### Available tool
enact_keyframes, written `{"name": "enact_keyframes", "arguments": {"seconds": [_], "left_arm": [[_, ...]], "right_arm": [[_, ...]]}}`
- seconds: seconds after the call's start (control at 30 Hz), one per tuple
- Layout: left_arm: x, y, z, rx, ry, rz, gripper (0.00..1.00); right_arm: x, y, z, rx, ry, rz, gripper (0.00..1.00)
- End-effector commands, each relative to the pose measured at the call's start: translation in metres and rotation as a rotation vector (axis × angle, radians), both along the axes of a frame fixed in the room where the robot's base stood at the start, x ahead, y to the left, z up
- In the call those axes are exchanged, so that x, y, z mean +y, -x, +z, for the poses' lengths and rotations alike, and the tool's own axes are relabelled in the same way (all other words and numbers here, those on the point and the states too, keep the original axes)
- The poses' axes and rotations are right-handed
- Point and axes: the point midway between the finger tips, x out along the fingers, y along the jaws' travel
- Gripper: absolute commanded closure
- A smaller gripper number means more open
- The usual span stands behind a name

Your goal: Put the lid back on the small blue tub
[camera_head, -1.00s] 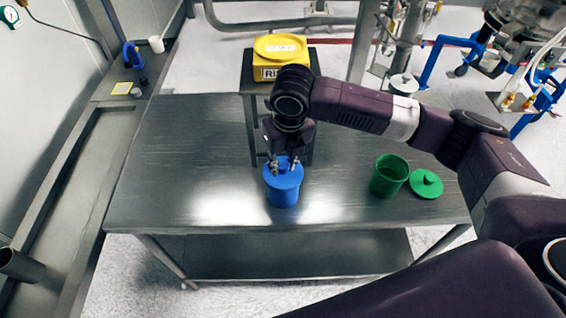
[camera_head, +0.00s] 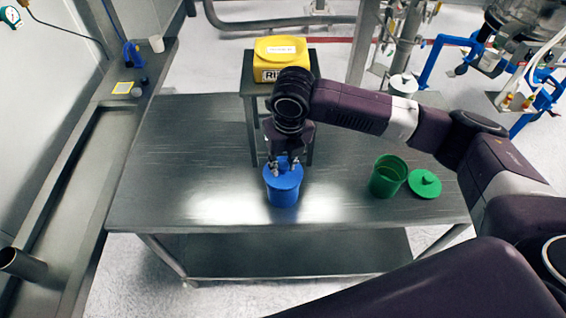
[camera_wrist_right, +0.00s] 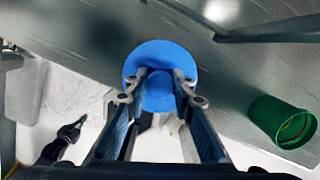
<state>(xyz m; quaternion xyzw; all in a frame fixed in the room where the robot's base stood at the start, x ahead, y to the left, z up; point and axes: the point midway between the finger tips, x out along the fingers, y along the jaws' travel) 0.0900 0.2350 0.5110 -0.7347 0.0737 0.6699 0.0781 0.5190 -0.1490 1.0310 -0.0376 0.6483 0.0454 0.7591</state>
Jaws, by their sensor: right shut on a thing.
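The small blue tub (camera_head: 283,197) stands upright on the metal table. The blue lid (camera_head: 285,178) sits over its mouth and looks level; I cannot tell whether it is fully seated. My right gripper (camera_head: 284,167) points down from above and is shut on the lid's knob. In the right wrist view the round blue lid (camera_wrist_right: 160,56) shows between the fingers of my right gripper (camera_wrist_right: 160,84) and hides the tub beneath it. My left gripper is not in view.
An open green tub (camera_head: 388,178) stands to the right on the table (camera_head: 190,150), with its green lid (camera_head: 425,184) lying beside it. A yellow container (camera_head: 281,58) stands on a small stand behind. The table's left part is clear.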

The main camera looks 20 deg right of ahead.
Motion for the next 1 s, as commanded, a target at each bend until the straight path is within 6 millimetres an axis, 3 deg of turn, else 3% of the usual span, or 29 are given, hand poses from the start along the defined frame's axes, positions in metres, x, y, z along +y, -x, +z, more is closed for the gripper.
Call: {"name": "enact_keyframes", "arguments": {"seconds": [1.0], "left_arm": [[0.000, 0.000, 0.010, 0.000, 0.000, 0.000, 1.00]], "right_arm": [[0.000, 0.000, 0.000, 0.000, 0.000, 0.000, 1.00]]}}
